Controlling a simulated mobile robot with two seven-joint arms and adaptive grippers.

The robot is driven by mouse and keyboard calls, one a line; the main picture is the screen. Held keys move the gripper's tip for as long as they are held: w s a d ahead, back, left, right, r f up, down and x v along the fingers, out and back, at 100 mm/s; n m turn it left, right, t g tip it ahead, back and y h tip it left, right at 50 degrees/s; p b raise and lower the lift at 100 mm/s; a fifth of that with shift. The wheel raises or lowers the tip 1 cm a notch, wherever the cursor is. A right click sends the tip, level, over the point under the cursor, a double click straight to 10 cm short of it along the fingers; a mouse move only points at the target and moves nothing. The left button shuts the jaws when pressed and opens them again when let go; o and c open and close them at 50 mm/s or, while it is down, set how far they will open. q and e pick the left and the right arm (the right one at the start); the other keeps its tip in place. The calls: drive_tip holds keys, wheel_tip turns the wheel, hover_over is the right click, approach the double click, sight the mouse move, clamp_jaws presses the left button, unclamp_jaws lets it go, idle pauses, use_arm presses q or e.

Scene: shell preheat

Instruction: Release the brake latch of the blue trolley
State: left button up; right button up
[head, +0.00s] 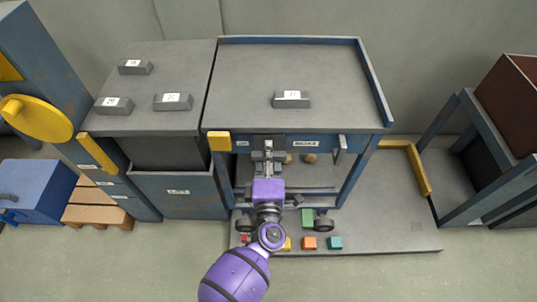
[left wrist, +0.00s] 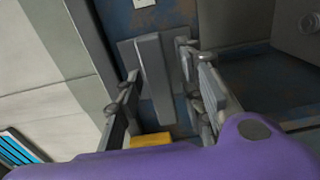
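The blue trolley (head: 361,168) has a grey top and a blue frame, and stands on wheels in the middle of the head view. My left gripper (head: 268,153) is at its front edge, left of centre. In the left wrist view its two fingers (left wrist: 160,65) are apart, one on each side of a grey upright bar (left wrist: 153,80) on a blue panel. The bar looks like the latch, but I cannot be sure. I cannot tell whether either finger touches it. A grey handle (head: 340,146) is on the trolley's front, further right. My right gripper is not in view.
Grey blocks with white labels, one of them (head: 291,100) on the trolley top, lie on the surfaces. A blue-grey cabinet (head: 177,192) stands close on the left. Orange (head: 309,243) and teal (head: 335,243) blocks lie at the base's front. A yellow rail (head: 417,169) is on the right.

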use_arm(q)
clamp_jaws()
